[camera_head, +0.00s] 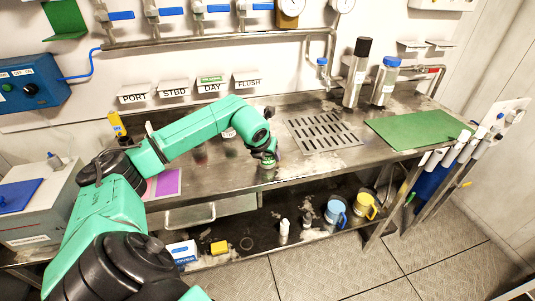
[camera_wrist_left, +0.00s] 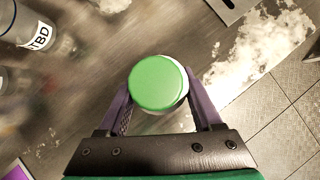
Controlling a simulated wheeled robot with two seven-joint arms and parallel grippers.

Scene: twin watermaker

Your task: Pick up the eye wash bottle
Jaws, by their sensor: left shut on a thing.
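The eye wash bottle, with a round green cap, shows in the left wrist view (camera_wrist_left: 157,82) between the two fingers, seen from above. A strip of its white body shows under the cap's rim. My left gripper (camera_head: 268,155) is shut on it near the front edge of the steel bench (camera_head: 230,175). In the head view the bottle (camera_head: 267,164) is small and partly covered by the gripper. I cannot tell whether its base touches the bench. My right gripper is not in view.
A jar labelled STBD (camera_wrist_left: 38,36) stands left of the gripper in the wrist view. A slotted drain (camera_head: 322,132) and a green mat (camera_head: 418,129) lie to the right on the bench. A tall steel bottle (camera_head: 355,78) and a blue-capped bottle (camera_head: 384,84) stand behind.

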